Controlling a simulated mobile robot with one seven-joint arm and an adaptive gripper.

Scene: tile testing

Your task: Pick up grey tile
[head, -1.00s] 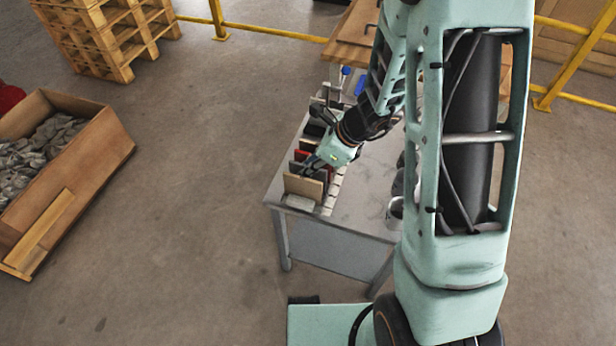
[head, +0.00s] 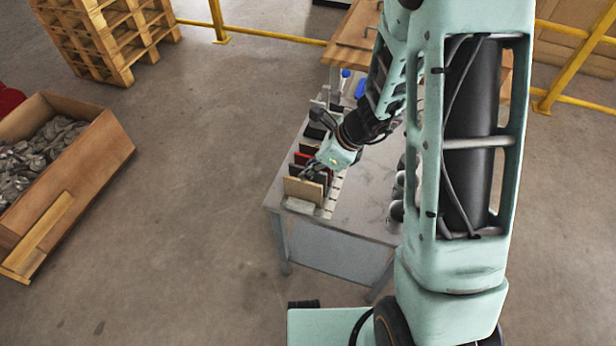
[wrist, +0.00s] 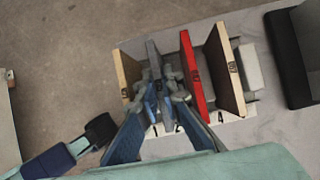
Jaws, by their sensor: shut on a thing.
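The grey tile (wrist: 153,57) stands upright in a slotted rack in the wrist view, between a tan tile on its left and a red tile on its right. My gripper (wrist: 159,88) is shut on the grey tile, with one finger on each side of it. In the head view my gripper (head: 313,169) reaches down into the near part of the rack. There my fingers and the neighbouring tiles hide most of the grey tile. Whether its lower edge is still in the slot I cannot tell.
The red tile (wrist: 193,75) and a brown tile (wrist: 225,70) stand close on the right, and the tan tile (wrist: 128,75) close on the left. The rack is on a grey metal table (head: 355,208). A dark block (wrist: 289,60) lies at the right. A wooden box (head: 85,165) stands on the floor.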

